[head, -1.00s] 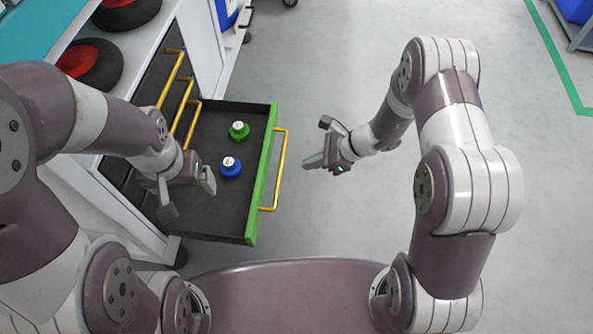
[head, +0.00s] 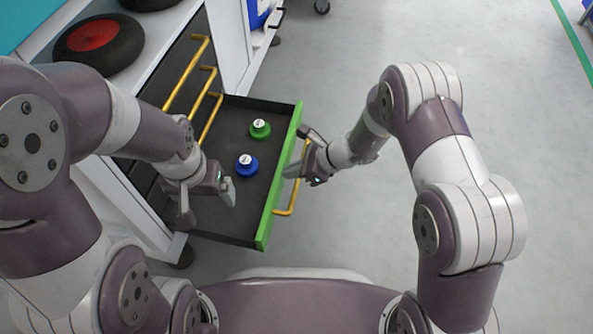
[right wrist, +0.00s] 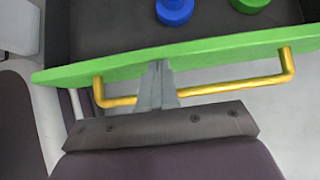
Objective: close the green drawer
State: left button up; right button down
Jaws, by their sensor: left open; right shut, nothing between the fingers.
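The green drawer (head: 277,185) stands pulled out of the white cabinet, with a dark inside and a yellow handle (head: 291,202) on its green front. My right gripper (head: 292,172) is shut and empty at the drawer front, by the handle. In the right wrist view its closed fingers (right wrist: 157,88) reach over the handle bar to the green front (right wrist: 215,50); whether they touch it I cannot tell. My left gripper (head: 208,206) is open and empty above the drawer's near left part.
The white cabinet (head: 228,42) has more dark drawers with yellow handles (head: 187,75), all shut. Black wheels with red hubs (head: 92,36) lie on its shelf. The grey floor (head: 420,60) to the right is clear.

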jog(key=shift+a, duration=0.1)
jog(key=a, duration=0.4)
jog(key=w+a, duration=0.1)
jog(key=a, duration=0.3)
jog(key=w+a+p, duration=0.1)
jog(key=a, duration=0.4)
jog(key=shift+w, duration=0.25)
jog(key=a, duration=0.3)
jog(key=w+a+p, duration=0.1)
jog(key=a, duration=0.2)
jog(key=shift+w+a, duration=0.2)
jog(key=shift+a, duration=0.1)
pick_arm(q)
jog(key=shift+w+a+r, duration=0.2)
jog(key=shift+a+r, duration=0.85)
pick_arm(e)
jog(key=shift+w+a, duration=0.1)
jog(key=shift+a, duration=0.4)
jog(key=shift+d, duration=0.1)
